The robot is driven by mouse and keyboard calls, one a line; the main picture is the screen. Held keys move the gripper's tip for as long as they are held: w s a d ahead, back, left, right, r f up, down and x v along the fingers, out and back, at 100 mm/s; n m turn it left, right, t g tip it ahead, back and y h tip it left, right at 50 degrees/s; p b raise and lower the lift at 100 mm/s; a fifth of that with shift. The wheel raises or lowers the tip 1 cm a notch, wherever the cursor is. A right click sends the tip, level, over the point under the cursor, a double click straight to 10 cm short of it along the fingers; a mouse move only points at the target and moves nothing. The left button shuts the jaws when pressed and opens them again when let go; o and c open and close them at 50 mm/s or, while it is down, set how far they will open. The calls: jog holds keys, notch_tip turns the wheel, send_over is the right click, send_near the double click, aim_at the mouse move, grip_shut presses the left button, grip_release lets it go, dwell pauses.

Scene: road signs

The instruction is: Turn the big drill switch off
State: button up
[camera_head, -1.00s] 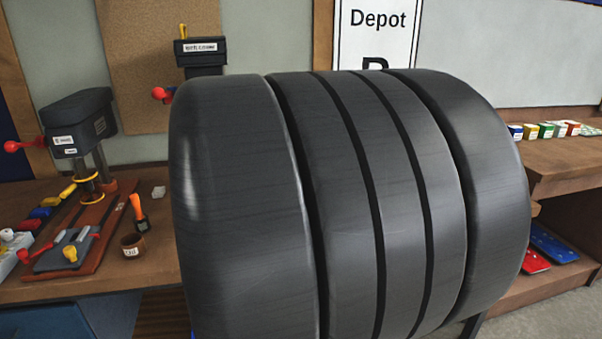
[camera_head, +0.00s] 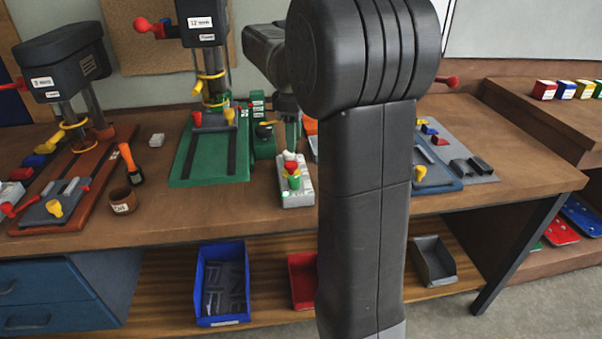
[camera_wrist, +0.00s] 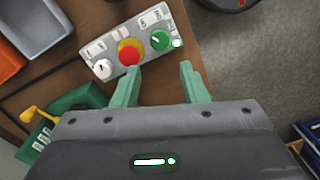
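A light grey switch box (camera_head: 296,196) sits near the front edge of the workbench, right of the green-based drill press (camera_head: 212,150). The same switch box (camera_wrist: 101,50) shows in the wrist view with a white knob (camera_wrist: 102,67), a red button on a yellow ring (camera_wrist: 129,53) and a green knob (camera_wrist: 160,40). A small light (camera_wrist: 177,43) beside the green knob is lit. My gripper (camera_wrist: 160,68) is open and empty, its green fingers apart. The left fingertip is close to the red button; I cannot tell if they touch. In the head view my arm hides part of the area.
A smaller drill press (camera_head: 70,70) with a brown base stands at the left. A blue bin (camera_head: 222,284) and a grey bin (camera_head: 432,262) are on the lower shelf.

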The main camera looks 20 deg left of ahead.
aim_at(294, 178)
jog(key=f, duration=1.1)
jog(key=shift+s+b, duration=0.25)
jog(key=shift+b, duration=0.05)
jog(key=shift+d, duration=0.1)
jog(key=c, duration=0.7)
